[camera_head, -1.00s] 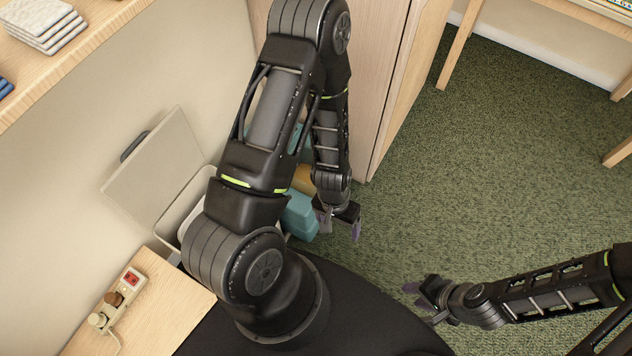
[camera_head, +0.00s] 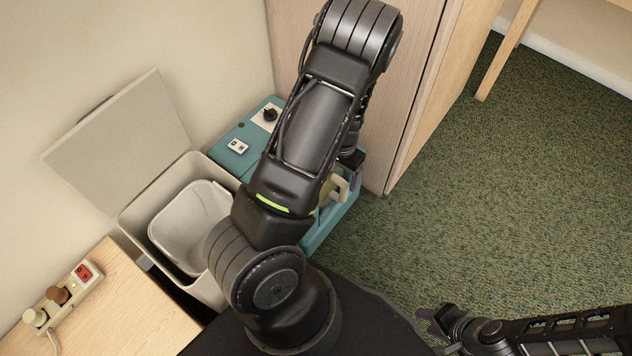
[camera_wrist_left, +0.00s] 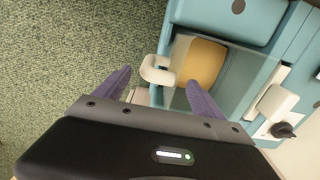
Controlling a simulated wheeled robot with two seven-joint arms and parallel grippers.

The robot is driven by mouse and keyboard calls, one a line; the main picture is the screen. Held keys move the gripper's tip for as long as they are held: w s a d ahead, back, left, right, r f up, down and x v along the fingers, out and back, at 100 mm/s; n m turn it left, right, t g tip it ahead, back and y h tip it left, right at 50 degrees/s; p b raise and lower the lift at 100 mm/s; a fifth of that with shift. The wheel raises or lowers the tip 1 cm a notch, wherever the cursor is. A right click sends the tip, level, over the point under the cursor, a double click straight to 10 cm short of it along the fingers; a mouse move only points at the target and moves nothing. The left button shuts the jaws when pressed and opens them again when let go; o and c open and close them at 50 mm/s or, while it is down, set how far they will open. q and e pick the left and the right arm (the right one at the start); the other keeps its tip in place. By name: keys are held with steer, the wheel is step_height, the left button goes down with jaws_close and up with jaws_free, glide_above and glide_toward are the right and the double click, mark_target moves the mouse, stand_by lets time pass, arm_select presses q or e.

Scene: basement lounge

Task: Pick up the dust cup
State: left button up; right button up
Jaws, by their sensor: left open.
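The dust cup (camera_wrist_left: 228,70) appears to be the clear-walled container with tan contents in the teal machine (camera_wrist_left: 225,18). Its pale beige handle (camera_wrist_left: 158,71) sticks out toward my left gripper (camera_wrist_left: 157,84). That gripper is open, with its two purple fingers on either side of the handle and nothing clearly held. In the head view, the left gripper (camera_head: 352,170) is at the machine's right side, and my arm hides much of the machine (camera_head: 235,150) and cup. The beige handle (camera_head: 333,187) shows partly there. My right gripper (camera_head: 437,320) is low at the right, away from the machine; its jaw opening is unclear.
An open-lidded bin (camera_head: 135,215) stands left of the machine. A wooden table (camera_head: 130,310) with a power strip (camera_head: 70,285) is at lower left. A wooden cabinet (camera_head: 400,120) stands close behind my left arm. Green carpet (camera_head: 480,200) is clear to the right.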

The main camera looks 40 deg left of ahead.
mark_target(336, 194)
arm_select(q)
steer(key=shift+f+b, duration=0.5)
steer(key=shift+f, duration=0.85)
step_height(336, 194, down, 5)
steer(key=shift+a+f+b, duration=0.1)
steer(key=shift+b, duration=1.05)
steer(key=c, duration=1.3)
